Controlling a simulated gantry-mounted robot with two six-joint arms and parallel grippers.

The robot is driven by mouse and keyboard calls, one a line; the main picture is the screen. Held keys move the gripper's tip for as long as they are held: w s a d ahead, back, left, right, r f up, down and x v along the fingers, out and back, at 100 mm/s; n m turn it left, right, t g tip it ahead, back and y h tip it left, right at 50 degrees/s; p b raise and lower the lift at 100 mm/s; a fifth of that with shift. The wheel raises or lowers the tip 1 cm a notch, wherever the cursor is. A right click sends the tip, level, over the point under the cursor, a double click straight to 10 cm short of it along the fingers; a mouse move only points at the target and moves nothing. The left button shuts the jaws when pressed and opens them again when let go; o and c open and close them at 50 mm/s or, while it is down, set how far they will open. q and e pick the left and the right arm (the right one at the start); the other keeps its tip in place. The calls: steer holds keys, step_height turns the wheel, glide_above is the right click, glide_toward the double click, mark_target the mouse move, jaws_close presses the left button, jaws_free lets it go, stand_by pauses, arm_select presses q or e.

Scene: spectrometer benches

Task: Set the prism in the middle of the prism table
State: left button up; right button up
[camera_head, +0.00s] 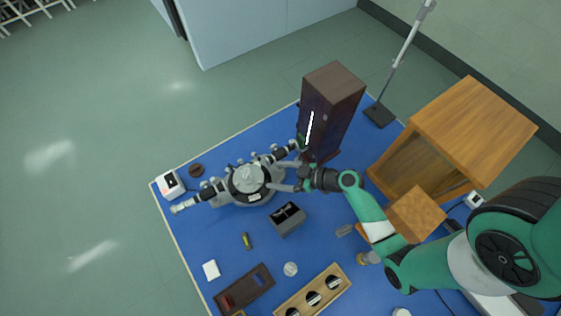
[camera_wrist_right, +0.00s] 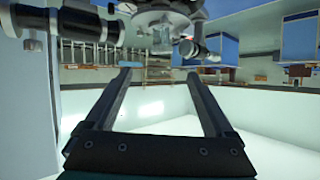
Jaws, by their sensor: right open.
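The prism table (camera_head: 248,178) is the round top in the middle of the black spectrometer (camera_head: 230,190), left of centre in the head view. A small clear greyish block (camera_head: 345,230) lies on the blue bench cover to the right; it may be the prism, but it is too small to tell. My right gripper (camera_head: 281,176) is beside the right side of the spectrometer, fingers toward the prism table. In the right wrist view, its two fingers (camera_wrist_right: 158,76) are apart with nothing between them, and spectrometer parts (camera_wrist_right: 165,15) show beyond. My left gripper is out of view.
A tall dark cabinet (camera_head: 330,105) stands behind my right gripper. A wooden cabinet (camera_head: 460,130) and a lamp stand (camera_head: 380,115) are at right.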

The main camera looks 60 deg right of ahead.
steer(key=shift+s+r, duration=0.1)
steer(key=shift+s, duration=0.2)
steer(key=w+a+r+n+t, duration=0.15)
steer(key=w+r, duration=0.45)
steer(key=r, duration=0.6)
steer(key=w+r+n+t, duration=0.1)
steer(key=w+r+t, duration=0.3)
steer(key=r, duration=0.8)
steer(key=w+a+r+n+t, duration=0.1)
steer(key=w+r, duration=0.6)
steer(key=r, duration=0.5)
steer(key=s+a+r+m+t, duration=0.1)
steer(key=s+a+r+t, duration=0.1)
steer(key=r, duration=0.8)
steer(key=s+a+r+m+t, duration=0.1)
steer(key=s+a+r+t, duration=0.2)
steer(key=s+r, duration=0.3)
steer(key=s+a+r+m+t, duration=0.1)
steer(key=s+a+r+t, duration=0.2)
steer(key=r, duration=1.1)
steer(key=shift+s+a+r+m, duration=0.35)
steer(key=shift+s+a, duration=0.2)
steer(key=shift+a, duration=0.15)
